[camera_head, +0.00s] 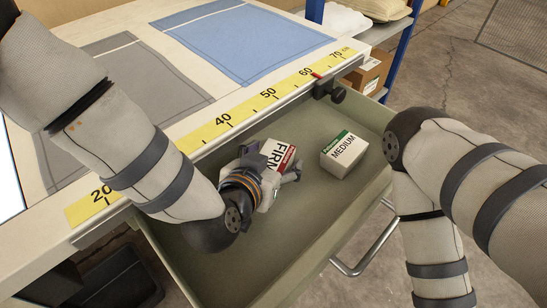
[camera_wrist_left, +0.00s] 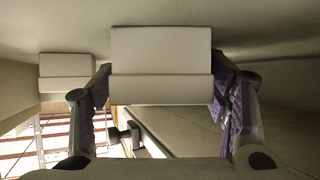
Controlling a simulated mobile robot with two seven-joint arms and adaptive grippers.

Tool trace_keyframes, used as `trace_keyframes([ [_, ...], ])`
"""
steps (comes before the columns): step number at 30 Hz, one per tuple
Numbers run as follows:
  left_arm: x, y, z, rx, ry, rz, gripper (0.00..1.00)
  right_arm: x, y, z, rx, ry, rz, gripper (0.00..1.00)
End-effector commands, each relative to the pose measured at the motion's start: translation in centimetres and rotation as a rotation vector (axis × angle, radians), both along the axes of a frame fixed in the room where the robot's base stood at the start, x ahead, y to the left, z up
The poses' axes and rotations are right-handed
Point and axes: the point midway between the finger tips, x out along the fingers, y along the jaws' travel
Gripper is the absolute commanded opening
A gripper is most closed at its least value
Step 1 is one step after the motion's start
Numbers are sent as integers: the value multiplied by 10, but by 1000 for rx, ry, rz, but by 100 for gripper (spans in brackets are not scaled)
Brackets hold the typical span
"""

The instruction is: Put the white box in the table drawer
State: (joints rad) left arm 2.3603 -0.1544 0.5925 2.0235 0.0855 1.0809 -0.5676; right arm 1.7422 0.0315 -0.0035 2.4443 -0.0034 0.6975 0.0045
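The drawer (camera_head: 290,235) under the table is pulled open. A white box with a red band, marked FIRM (camera_head: 277,153), is inside it near the table side. My left gripper (camera_head: 285,172) reaches down into the drawer at this box. In the left wrist view the box (camera_wrist_left: 160,65) lies between the two fingertips, which press close to both its sides; the gripper looks shut on it. Whether the box rests on the drawer floor is hard to tell. A second white box with a green band, marked MEDIUM (camera_head: 344,153), sits apart to the right in the drawer. My right gripper is out of view.
The table top (camera_head: 130,30) has a yellow ruler strip (camera_head: 255,103) along its edge and blue and grey mats. A black knob-like fitting (camera_head: 330,89) is on the table edge. The drawer's metal handle (camera_head: 365,250) faces my right arm. The drawer's near part is empty.

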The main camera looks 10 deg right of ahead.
Motion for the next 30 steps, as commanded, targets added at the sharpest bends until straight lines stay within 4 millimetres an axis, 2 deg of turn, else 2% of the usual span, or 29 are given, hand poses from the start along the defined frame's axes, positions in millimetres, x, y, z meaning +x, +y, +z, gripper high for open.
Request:
trace_keyframes([
  [10, -5, 3, 8, 1, -1, -2, 70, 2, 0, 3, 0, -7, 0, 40],
  [21, -64, 41, 48, 1, -3, -1, 70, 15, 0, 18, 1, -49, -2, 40],
  [25, -79, 50, 56, 2, -2, -1, 70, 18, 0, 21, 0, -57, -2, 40],
  [30, -88, 56, 61, -1, -1, 0, 70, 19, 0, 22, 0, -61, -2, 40],
])
